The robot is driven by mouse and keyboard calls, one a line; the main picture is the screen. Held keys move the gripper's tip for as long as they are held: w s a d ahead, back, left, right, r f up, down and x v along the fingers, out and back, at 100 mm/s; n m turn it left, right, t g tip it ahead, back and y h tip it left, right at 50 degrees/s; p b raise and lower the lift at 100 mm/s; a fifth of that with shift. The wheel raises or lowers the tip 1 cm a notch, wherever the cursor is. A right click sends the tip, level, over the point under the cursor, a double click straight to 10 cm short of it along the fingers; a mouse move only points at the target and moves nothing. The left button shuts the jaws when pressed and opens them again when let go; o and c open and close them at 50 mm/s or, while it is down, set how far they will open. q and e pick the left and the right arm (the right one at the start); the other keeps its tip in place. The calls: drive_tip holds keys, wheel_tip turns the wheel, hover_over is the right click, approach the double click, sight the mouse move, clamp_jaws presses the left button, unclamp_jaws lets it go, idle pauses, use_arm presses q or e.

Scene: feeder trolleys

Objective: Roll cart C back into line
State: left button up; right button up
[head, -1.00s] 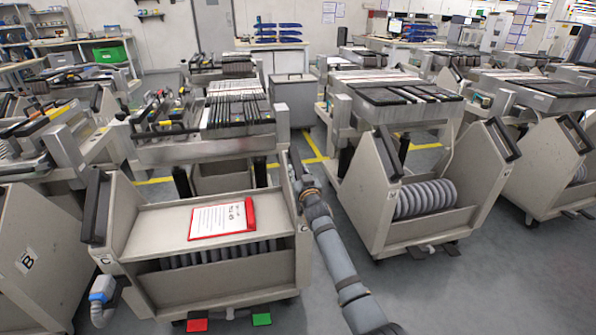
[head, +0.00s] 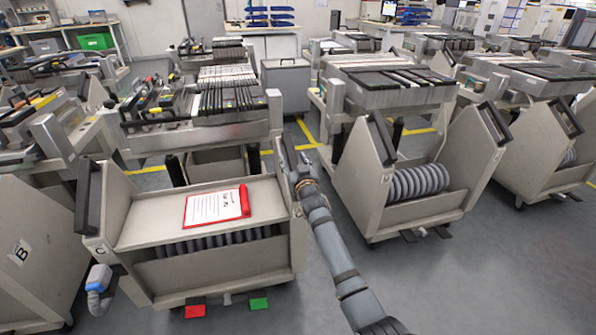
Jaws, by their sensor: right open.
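Cart C (head: 212,274) is a beige feeder trolley left of centre, marked with a small "C" on its left side panel. It has a black handle (head: 88,197) at the left. Its right handle is largely hidden by my right gripper (head: 290,163). That gripper is open at the top of the cart's right side panel; I cannot tell whether its fingers surround the handle. A red pedal (head: 195,311) and a green pedal (head: 259,303) stick out at the cart's foot. My left gripper is not in view.
Cart B (head: 30,255) stands close on the left. Another trolley (head: 415,213) with a grey coiled hose stands to the right, across a floor gap. A clipboard (head: 217,206) lies on cart C. A blue-and-white plug (head: 98,278) hangs at its left. Grey floor (head: 480,290) is free at front right.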

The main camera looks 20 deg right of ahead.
drive_tip(key=s, duration=0.9)
drive_tip(key=shift+s+a, duration=0.4)
